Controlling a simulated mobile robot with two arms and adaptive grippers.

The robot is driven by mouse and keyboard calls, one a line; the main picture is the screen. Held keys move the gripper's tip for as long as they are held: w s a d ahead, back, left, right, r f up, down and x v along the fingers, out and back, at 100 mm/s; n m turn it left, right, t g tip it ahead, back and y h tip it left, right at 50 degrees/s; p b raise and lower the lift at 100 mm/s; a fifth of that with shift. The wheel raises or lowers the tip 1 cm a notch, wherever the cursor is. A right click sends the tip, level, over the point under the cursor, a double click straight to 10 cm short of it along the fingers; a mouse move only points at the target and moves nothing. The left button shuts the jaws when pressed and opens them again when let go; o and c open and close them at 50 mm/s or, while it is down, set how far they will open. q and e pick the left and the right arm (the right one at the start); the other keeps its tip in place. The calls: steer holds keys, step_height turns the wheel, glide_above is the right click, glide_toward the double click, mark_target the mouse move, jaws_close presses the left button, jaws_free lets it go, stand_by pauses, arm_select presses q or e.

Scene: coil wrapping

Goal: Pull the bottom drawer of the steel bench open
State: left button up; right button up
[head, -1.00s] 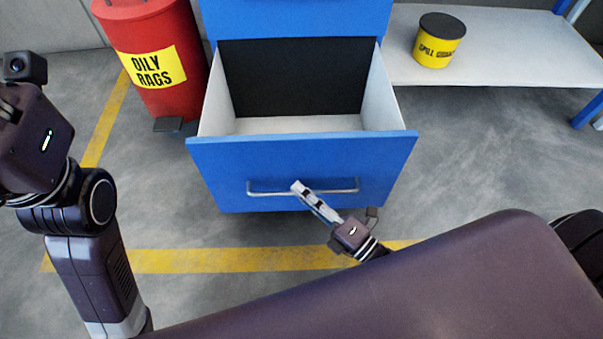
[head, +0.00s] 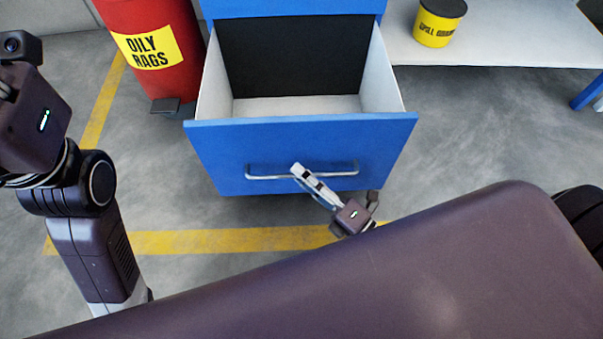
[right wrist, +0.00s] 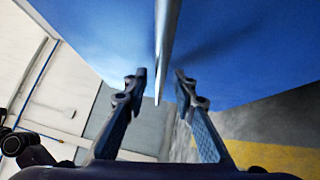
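The blue bottom drawer (head: 290,145) stands well out from the bench, and its empty pale inside shows in the head view. Its metal bar handle (head: 255,173) runs across the front. In the right wrist view the handle bar (right wrist: 166,40) passes between the two fingers of my right gripper (right wrist: 160,78), which stand apart with a gap on each side. My left gripper (head: 35,115) is at the left edge, away from the drawer; its fingers are cut off or hidden.
A red oily-rags bin (head: 150,45) with a pedal stands left of the drawer. A yellow tub (head: 438,25) sits on a low pale shelf (head: 500,45) at the right. A yellow line (head: 200,242) crosses the floor before the drawer. Floor around it is clear.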

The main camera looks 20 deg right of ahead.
steer(key=v, duration=1.1)
steer(key=shift+s, duration=0.3)
steer(key=shift+d, duration=0.15)
